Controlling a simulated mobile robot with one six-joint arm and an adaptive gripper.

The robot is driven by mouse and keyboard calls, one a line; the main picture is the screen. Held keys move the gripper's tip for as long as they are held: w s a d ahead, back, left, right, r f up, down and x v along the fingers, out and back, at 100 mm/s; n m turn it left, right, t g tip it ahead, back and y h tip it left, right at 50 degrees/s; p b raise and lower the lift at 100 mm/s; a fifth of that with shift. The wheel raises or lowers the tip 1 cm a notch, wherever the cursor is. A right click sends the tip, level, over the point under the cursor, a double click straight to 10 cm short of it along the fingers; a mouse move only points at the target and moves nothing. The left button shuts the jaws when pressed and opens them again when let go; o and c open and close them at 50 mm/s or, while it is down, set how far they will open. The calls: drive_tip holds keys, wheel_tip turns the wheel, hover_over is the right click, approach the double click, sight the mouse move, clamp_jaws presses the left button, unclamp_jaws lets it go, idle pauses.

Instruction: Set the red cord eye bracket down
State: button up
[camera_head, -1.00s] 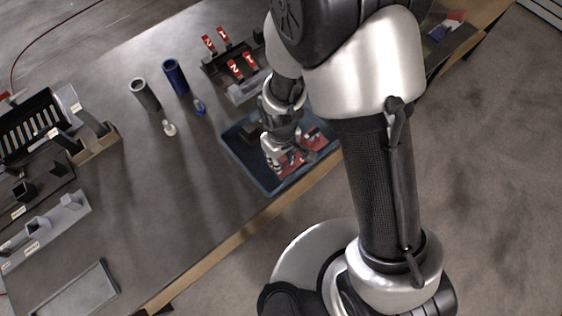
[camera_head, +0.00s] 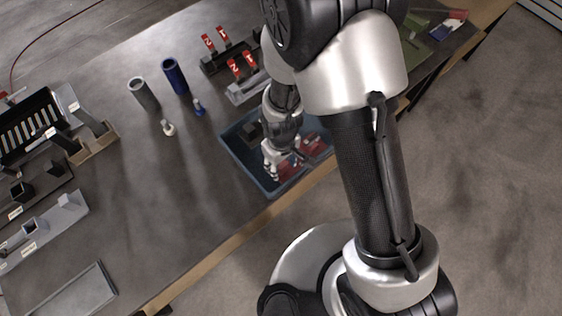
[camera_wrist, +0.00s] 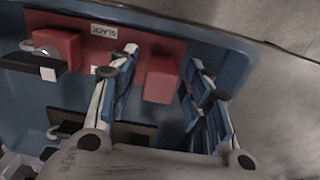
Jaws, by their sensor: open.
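The red cord eye bracket (camera_wrist: 92,52) lies in the blue tray in the wrist view. It shows as a red plate with a white label reading "SLACK", upside down, and raised red blocks. One red block (camera_wrist: 163,78) is between the fingers of my gripper (camera_wrist: 164,60), which is open, with a gap at each side. Red parts (camera_head: 290,168) also show in the tray in the head view, beside my gripper (camera_head: 277,170). My gripper reaches down into the tray, and my arm hides part of it.
The blue tray (camera_head: 240,160) stands at the table's front edge. Black parts (camera_wrist: 30,65) lie in it beside the red plate. A grey tube (camera_head: 144,95), a blue tube (camera_head: 175,76) and a rack with red numbered tags (camera_head: 215,62) stand behind. The table middle is clear.

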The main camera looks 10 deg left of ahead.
drive_tip(key=w+d+r+m+t+p, duration=0.1)
drive_tip(key=d+r+p, duration=0.1)
drive_tip(key=r, duration=0.9)
drive_tip(key=w+d+r+m+p, duration=0.1)
drive_tip(key=d+r, duration=0.2)
drive_tip(key=r, duration=0.7)
drive_tip(key=s+d+r+m+t, duration=0.3)
drive_tip(key=s+d+r+m, duration=0.5)
drive_tip(key=s+d+r, duration=0.3)
drive_tip(key=d+r, duration=0.4)
drive_tip(key=r, duration=0.1)
drive_tip(key=shift+r+t, duration=0.3)
drive_tip(key=shift+w+f, duration=0.1)
wheel_tip(320, 180, down, 6)
drive_tip(key=b, duration=0.5)
drive_tip(key=shift+r, duration=0.25)
